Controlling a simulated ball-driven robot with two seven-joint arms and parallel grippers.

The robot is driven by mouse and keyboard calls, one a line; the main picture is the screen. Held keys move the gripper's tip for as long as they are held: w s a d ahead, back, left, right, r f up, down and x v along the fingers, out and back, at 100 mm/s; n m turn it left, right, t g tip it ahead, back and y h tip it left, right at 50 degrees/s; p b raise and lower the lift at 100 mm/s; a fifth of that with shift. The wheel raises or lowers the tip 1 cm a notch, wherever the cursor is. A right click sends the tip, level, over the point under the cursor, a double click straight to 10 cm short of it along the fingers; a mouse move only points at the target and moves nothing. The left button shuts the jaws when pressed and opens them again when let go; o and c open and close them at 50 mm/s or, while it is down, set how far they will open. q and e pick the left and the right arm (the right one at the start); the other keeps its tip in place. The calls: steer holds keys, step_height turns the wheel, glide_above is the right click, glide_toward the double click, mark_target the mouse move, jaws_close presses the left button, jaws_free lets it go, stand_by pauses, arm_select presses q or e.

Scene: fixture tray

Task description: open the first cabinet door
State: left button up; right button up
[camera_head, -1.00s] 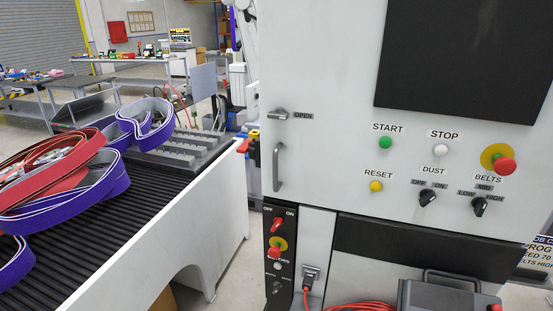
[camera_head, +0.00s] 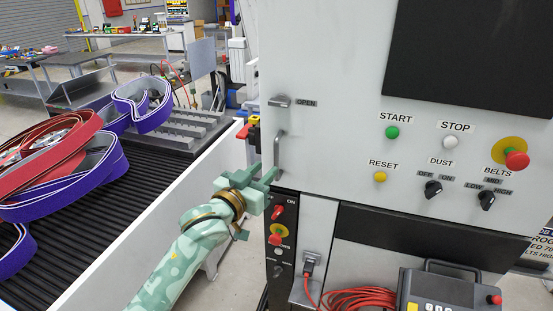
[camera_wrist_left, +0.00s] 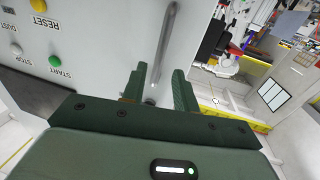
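The white cabinet front (camera_head: 335,60) fills the right of the head view, with a grey latch marked OPEN (camera_head: 281,101). Below the latch is a vertical grey bar handle (camera_head: 279,152), which also shows in the left wrist view (camera_wrist_left: 165,42). My left gripper (camera_head: 270,175), pale green, is at the lower end of the handle. In the left wrist view its two fingers (camera_wrist_left: 160,78) are apart, with the handle's lower end between them in the picture. I cannot tell whether they touch it. The door looks closed. My right gripper is not in view.
Buttons and knobs, such as the green START button (camera_head: 392,132), sit right of the handle. A switch strip (camera_head: 278,236) is just below the gripper. A conveyor (camera_head: 170,215) with purple and red belts stands left. A red cable (camera_head: 355,299) lies coiled at the bottom.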

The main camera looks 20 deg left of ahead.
mark_target(275, 160)
arm_select(q)
steer(key=x, duration=0.6)
steer(key=shift+w+d, duration=0.15)
steer(key=shift+w, duration=0.15)
steer(key=shift+s, duration=0.1)
jaws_close()
